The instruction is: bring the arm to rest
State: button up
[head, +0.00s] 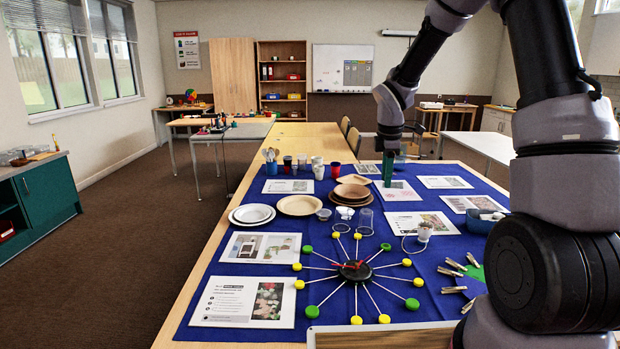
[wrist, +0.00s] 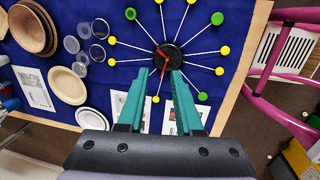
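My arm reaches over the blue-covered table (head: 225,285) from the right in the head view. My gripper (head: 388,181) hangs fingers-down above the table's far part, over the printed cards. In the wrist view my gripper (wrist: 159,73) has its two green fingers apart, with nothing between them. The black clock with green and yellow balls on spokes (head: 356,271) lies on the cloth nearer the camera. It also shows beyond the fingertips in the wrist view (wrist: 167,57).
Wooden bowls (head: 352,192), plates (head: 300,205), clear cups (head: 365,220) and several cards (head: 262,247) cover the cloth. Clothes pegs (head: 455,271) lie at the right. A pink chair frame (wrist: 255,98) stands beside the table in the wrist view.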

jog(key=s+d+r+m+t, duration=0.2)
jog(key=s+r+m+t, duration=0.1)
jog(key=s+r+m, duration=1.1)
jog(key=s+r+m+t+y, duration=0.1)
jog(key=s+r+m, duration=0.3)
jog(key=s, duration=0.3)
jog(key=s+r+m+t+y, duration=0.1)
jog(key=s+r+m, duration=0.2)
jog(key=s, duration=0.4)
jog(key=shift+a+r+m+t+y, duration=0.15)
jog(key=shift+r+m+t+y, duration=0.2)
jog(key=shift+r, duration=0.25)
